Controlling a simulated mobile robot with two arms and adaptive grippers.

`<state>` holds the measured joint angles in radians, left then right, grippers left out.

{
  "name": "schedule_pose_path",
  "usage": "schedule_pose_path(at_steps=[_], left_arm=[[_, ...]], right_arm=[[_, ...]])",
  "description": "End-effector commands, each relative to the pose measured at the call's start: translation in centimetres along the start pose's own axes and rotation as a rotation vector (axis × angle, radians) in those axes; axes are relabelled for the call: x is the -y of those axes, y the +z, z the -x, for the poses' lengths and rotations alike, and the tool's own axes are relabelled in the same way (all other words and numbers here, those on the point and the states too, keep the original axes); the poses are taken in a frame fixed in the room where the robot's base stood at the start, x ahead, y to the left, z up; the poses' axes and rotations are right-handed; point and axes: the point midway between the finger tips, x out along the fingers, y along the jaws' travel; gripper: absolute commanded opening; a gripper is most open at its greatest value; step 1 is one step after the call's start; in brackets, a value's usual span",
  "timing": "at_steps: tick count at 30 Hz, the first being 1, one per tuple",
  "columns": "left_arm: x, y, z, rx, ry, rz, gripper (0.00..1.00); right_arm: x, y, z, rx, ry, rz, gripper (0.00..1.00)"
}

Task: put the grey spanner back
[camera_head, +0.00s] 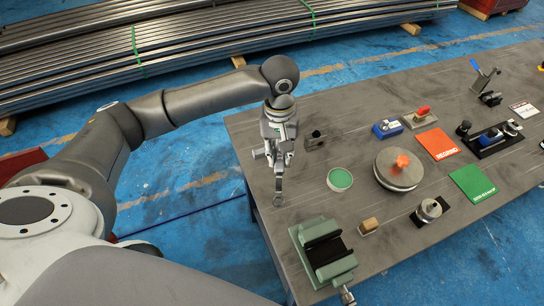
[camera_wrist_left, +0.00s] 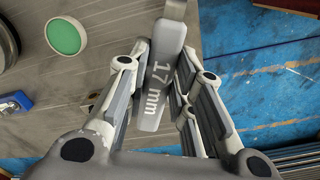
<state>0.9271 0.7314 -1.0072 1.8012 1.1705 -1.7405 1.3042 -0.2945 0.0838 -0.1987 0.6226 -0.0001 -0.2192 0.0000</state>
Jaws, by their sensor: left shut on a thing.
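My left gripper (camera_head: 279,155) points down over the near-left edge area of the grey table (camera_head: 262,145). It is shut on the grey spanner (camera_head: 279,188). The spanner hangs below the fingers with its ring end (camera_head: 279,201) lowest. I cannot tell how far it is above the table top. In the left wrist view the spanner's handle (camera_wrist_left: 160,85) lies between the finger pads and reads "17 mm"; its far end is cut off at the top of the view. My right gripper is not in view.
Right of the spanner are a small block with a hole (camera_head: 315,141) and a green disc (camera_head: 339,179). A green vise (camera_head: 322,252) stands at the near edge. Steel pipes (camera_head: 180,45) lie behind on the floor.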

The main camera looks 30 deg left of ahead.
Motion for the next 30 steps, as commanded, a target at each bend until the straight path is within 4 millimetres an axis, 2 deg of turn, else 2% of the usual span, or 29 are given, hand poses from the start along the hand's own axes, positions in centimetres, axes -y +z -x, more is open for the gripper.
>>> schedule_pose_path(at_steps=[1, 3, 7, 12, 18, 30], left_arm=[[0.0, -1.1, 0.6, 0.006, -0.001, 0.053, 0.00], [0.2, -2.6, 0.1, 0.007, -0.001, 0.129, 0.00], [1.2, -5.1, -1.4, 0.007, -0.004, 0.264, 0.00], [2.8, -7.0, -3.4, 0.003, -0.012, 0.383, 0.00], [3.7, -7.7, -4.7, -0.001, -0.017, 0.436, 0.00], [3.8, -7.8, -4.7, -0.001, -0.017, 0.439, 0.00]], right_arm=[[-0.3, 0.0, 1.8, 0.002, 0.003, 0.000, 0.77], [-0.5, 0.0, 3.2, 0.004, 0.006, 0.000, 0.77], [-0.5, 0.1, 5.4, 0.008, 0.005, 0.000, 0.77], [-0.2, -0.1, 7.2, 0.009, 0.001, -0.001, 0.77], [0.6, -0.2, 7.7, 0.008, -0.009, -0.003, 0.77], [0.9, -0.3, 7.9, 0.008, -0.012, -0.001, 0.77]])
